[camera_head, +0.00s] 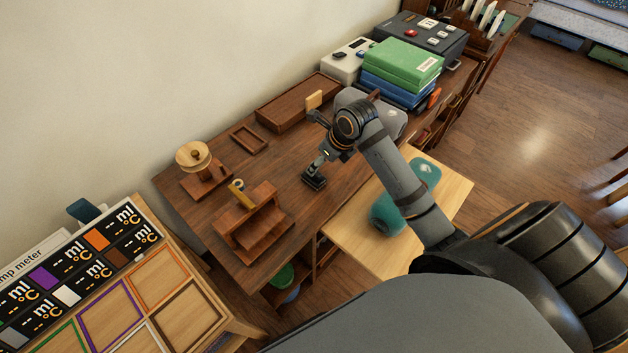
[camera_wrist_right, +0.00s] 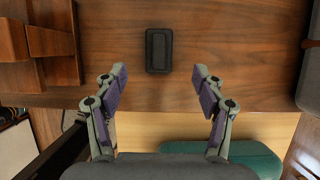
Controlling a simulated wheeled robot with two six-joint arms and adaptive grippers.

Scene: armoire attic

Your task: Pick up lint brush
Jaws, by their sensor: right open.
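A small black rectangular block with a recessed top, which looks like the lint brush (camera_wrist_right: 159,50), lies on the dark wooden desk (camera_wrist_right: 270,70). In the head view the brush (camera_head: 314,182) shows just below one finger of my right gripper (camera_head: 318,140). In the right wrist view my right gripper (camera_wrist_right: 159,85) is open and empty. Its fingertips point toward the brush, which lies a little beyond them and between their lines. I see no contact in the wrist view. My left gripper is not in view.
A small wooden stand (camera_head: 252,222) is left of the brush, and a spool holder (camera_head: 196,165) is farther left. A wooden tray (camera_head: 290,105) lies behind. Green and blue boxes (camera_head: 402,65) stand at the back right. A teal object (camera_head: 385,215) rests on a lighter board (camera_head: 440,190).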

